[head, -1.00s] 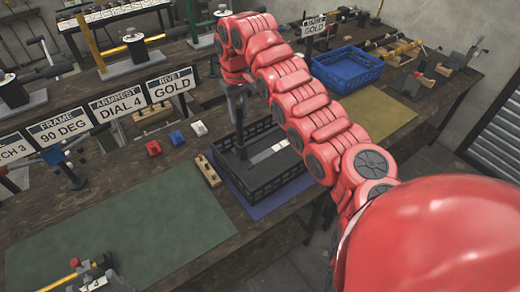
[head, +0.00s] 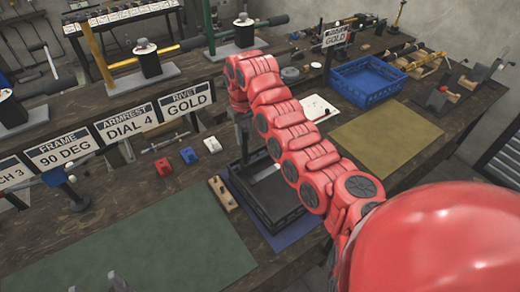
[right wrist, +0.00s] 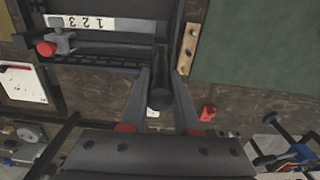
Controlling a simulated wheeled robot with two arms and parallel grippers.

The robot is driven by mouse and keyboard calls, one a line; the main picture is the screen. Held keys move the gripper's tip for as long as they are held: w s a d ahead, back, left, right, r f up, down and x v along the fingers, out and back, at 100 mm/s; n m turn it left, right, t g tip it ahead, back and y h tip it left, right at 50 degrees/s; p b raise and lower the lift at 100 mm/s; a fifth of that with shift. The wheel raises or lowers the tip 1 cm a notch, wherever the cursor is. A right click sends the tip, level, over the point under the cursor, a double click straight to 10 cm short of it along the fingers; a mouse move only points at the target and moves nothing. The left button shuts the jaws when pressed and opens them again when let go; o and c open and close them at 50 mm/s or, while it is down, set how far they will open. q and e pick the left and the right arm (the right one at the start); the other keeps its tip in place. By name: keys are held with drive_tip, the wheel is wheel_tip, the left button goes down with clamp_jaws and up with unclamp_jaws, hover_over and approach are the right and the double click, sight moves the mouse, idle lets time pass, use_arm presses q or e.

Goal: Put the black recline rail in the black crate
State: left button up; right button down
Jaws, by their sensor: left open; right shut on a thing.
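The black crate (head: 284,222) stands on a blue mat on the bench. It fills the upper left of the right wrist view (right wrist: 92,62). My right gripper (head: 242,118) is over the crate's far end, shut on the black recline rail (right wrist: 160,98). In the head view the rail (head: 244,148) hangs down below the fingers, and its lower end is hard to make out against the crate. A white strip marked 1 2 3 (right wrist: 82,22) shows at the crate. My left gripper (head: 97,284) is open at the bottom edge, over the green mat, with only its fingertips visible.
A wooden block with holes (head: 222,194) lies left of the crate. A blue crate (head: 367,80) stands farther right. The green mat (head: 140,245) and yellow mat (head: 388,135) look mostly clear.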

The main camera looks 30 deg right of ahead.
sight(246, 152)
wheel_tip(246, 152, down, 3)
drive_tip(key=shift+f+p, duration=0.2)
drive_tip(key=shift+p, duration=0.15)
wheel_tip(246, 152, down, 4)
drive_tip(key=shift+s+r+p, duration=0.1)
drive_tip(key=shift+p, duration=0.9)
drive_tip(key=c, duration=1.1)
unclamp_jaws()
drive_tip(key=shift+f, duration=0.3)
drive_tip(key=o, duration=0.5)
drive_tip(key=shift+r, duration=0.1)
drive_tip(key=shift+c, duration=0.2)
